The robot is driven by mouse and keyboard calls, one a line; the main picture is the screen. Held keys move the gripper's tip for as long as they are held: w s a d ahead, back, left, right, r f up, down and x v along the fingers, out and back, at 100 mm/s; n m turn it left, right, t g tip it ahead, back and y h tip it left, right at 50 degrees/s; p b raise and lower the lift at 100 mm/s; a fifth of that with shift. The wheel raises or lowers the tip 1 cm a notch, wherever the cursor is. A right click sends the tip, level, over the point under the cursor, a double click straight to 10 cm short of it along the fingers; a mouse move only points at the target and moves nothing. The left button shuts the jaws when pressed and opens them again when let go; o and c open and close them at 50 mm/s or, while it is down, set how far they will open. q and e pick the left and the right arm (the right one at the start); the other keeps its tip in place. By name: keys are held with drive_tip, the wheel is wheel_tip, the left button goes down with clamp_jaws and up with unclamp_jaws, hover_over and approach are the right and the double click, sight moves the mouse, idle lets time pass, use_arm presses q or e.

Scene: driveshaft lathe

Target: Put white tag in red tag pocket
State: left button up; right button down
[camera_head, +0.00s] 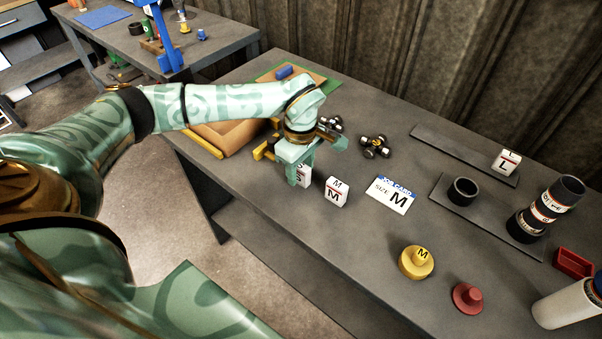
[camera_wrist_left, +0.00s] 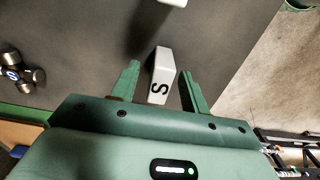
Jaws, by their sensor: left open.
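A white tag marked S (camera_wrist_left: 160,72) stands between the spread fingers of my left gripper (camera_wrist_left: 158,88) in the left wrist view. In the head view this S tag (camera_head: 304,176) is partly hidden by my left gripper (camera_head: 302,170). The gripper is open, and I cannot tell whether a finger touches the tag. A white tag marked M (camera_head: 336,192) stands just right of it. A white tag marked L (camera_head: 505,162) stands on a dark strip at the back right. The small red open box (camera_head: 573,263), likely the red tag pocket, is at the far right. My right gripper is out of view.
A job card reading size M (camera_head: 391,195) lies right of the M tag. A yellow knob (camera_head: 416,262), a red knob (camera_head: 467,297), a black ring (camera_head: 462,191), a tilted dark cylinder stack (camera_head: 544,208) and a white bottle (camera_head: 568,305) occupy the right side. The table's front edge is close.

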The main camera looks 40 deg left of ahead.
use_arm(q)
clamp_jaws()
